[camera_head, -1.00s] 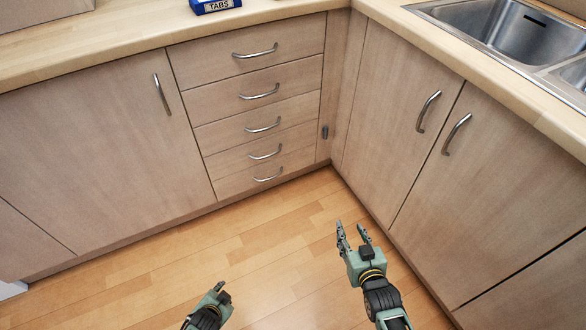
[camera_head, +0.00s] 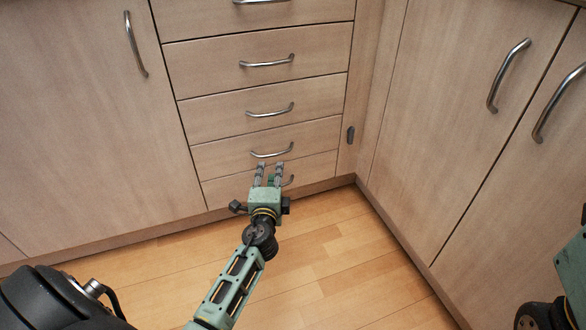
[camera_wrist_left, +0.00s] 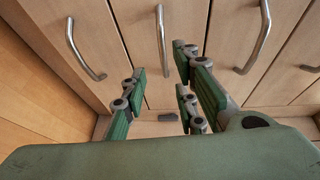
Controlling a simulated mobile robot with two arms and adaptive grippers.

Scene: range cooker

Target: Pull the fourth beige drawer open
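Drawers with arched metal handles stand in a stack, their fronts flush. The fourth beige drawer (camera_head: 215,157) is second from the bottom and looks closed. Its handle (camera_head: 271,153) lies just above my left gripper's fingertips in the head view. My left gripper (camera_head: 269,169) is open and empty, its fingers partly covering the fifth drawer (camera_head: 222,190) and its handle. In the left wrist view the drawers appear turned sideways. There the fourth handle (camera_wrist_left: 161,40) lines up between the spread fingers of the left gripper (camera_wrist_left: 157,85); I cannot tell if they touch. My right gripper is not in view.
A cupboard door (camera_head: 75,110) is left of the drawers, and more doors (camera_head: 470,110) run along the right. A small dark fitting (camera_head: 350,135) sits on the narrow corner panel. The wooden floor (camera_head: 340,240) is clear.

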